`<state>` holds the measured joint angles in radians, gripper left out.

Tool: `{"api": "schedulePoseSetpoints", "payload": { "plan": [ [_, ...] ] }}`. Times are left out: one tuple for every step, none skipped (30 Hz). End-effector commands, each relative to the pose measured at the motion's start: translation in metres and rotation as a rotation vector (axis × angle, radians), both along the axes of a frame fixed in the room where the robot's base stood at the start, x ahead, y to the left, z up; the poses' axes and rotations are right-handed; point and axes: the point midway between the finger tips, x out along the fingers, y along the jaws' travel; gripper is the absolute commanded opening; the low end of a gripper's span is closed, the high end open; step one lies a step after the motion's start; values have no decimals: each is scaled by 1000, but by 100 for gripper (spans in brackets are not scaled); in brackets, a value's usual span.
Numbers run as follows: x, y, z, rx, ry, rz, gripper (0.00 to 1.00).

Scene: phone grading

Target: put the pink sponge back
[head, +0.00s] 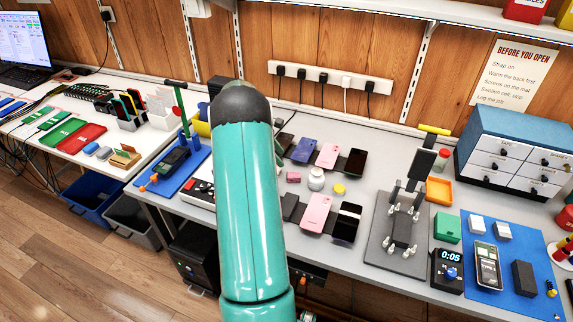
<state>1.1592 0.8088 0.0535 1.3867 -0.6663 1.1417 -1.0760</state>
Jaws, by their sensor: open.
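A small pink block (293,177), which looks like the pink sponge, lies on the grey workbench (345,262) just right of my arm. It is beside a white round jar (316,179). My teal arm stands upright across the middle of the head view and covers part of the bench behind it. My gripper is not in view, so its place relative to the sponge does not show. No spot is clearly marked as the sponge's own place.
Phones lie in rows around the sponge, including a pink one (316,213). A yellow lid (339,189) is near the jar. Right are a clamp stand (385,262), an orange tray (439,190), a timer (447,270) and a blue mat (510,297). A power strip (330,76) is on the wall.

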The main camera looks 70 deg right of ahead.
Motion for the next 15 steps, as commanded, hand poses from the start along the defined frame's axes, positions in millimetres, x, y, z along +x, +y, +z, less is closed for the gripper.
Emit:
{"api": "schedulePoseSetpoints", "payload": {
  "plan": [
    [4, 1, 7, -3, 0, 2, 53],
    [6, 1, 10, -3, 0, 2, 53],
    [7, 2, 12, -2, 0, 1, 53],
    [8, 2, 14, -2, 1, 0, 53],
    [9, 3, 15, -1, 1, -1, 53],
    [9, 3, 16, 0, 1, -1, 53],
    [10, 3, 17, 0, 0, -1, 53],
    [10, 3, 17, 1, 0, -2, 53],
    [10, 3, 17, 1, 0, -2, 53],
    [10, 3, 17, 1, 0, -2, 53],
    [10, 3, 17, 0, 0, -1, 53],
    [10, 3, 17, 0, 0, -1, 53],
    [10, 3, 17, 0, 0, -1, 53],
    [10, 3, 17, 0, 0, -1, 53],
    [11, 4, 18, -2, -2, 0, 53]
  ]
}}
